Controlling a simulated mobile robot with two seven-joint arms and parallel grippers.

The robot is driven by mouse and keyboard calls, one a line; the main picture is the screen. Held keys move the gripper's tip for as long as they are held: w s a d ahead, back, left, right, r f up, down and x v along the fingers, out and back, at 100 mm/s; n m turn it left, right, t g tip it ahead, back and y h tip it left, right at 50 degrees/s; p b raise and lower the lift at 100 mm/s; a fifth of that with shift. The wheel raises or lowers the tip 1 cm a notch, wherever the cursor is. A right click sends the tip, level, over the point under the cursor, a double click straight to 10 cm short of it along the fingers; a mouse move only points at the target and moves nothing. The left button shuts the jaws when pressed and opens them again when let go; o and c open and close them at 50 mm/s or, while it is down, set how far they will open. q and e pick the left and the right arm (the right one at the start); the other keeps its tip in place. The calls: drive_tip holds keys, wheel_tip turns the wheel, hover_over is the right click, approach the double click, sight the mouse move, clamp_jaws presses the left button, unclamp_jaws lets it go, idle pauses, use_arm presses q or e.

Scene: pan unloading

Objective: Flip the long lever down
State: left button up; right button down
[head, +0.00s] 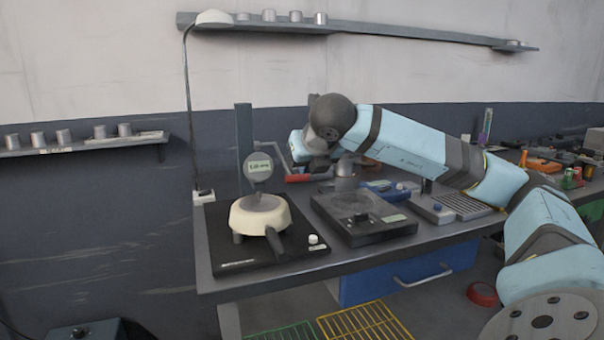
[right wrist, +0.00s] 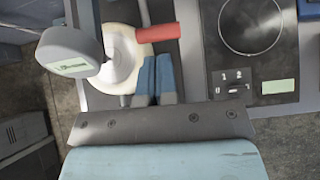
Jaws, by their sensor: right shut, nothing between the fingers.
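The long lever (head: 283,160) is a thin grey arm with a red grip (head: 310,177) at its end, beside a dark upright post (head: 243,145). The red grip also shows in the right wrist view (right wrist: 158,32), lying crosswise just beyond my fingertips. My right gripper (right wrist: 155,60) is shut and empty, with its blue fingers side by side and pointing at the grip. Whether they touch the grip, I cannot tell. In the head view my arm reaches in from the right and hides the fingers. My left gripper is not in view.
A round gauge (head: 258,168) hangs over a cream-coloured pan-like device (head: 260,214) close to the lever. A dark hot plate (head: 365,228) lies to its right. Blue-grey devices (head: 430,208) and small items crowd the bench's right side. A shelf (head: 80,147) is on the left wall.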

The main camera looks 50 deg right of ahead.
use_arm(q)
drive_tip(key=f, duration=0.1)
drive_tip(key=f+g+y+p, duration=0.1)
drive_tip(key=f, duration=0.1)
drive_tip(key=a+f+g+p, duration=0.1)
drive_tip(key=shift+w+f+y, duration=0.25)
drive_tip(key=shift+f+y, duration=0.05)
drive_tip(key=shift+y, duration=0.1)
use_arm(e)
drive_tip(key=v, duration=0.9)
drive_tip(key=shift+r, duration=0.4)
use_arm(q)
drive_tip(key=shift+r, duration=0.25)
